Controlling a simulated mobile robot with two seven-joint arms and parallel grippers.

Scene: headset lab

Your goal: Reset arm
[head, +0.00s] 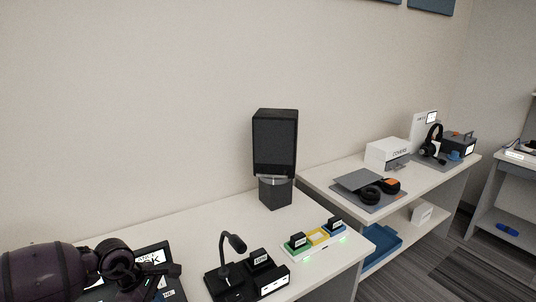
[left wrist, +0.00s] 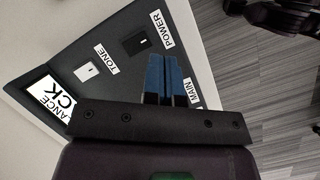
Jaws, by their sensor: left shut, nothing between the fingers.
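My left arm comes in at the lower left of the head view, and its gripper (head: 172,270) is over the black labelled panel (head: 150,253) at the near left end of the table. In the left wrist view the fingers (left wrist: 168,78) are together and empty, in front of the same panel (left wrist: 112,50). That panel carries labels reading TONE, POWER and MAIN, with small switches beside TONE and POWER. I cannot tell whether the fingertips touch it. My right gripper is not in the head view.
Right of the panel stand a black desk microphone (head: 232,243) and a coloured battery tray (head: 318,239). A tall black speaker (head: 275,145) stands behind. A second table (head: 430,183) holds headphones (head: 370,193) and a white box (head: 388,153). Grey floor (left wrist: 235,90) lies beyond the panel's edge.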

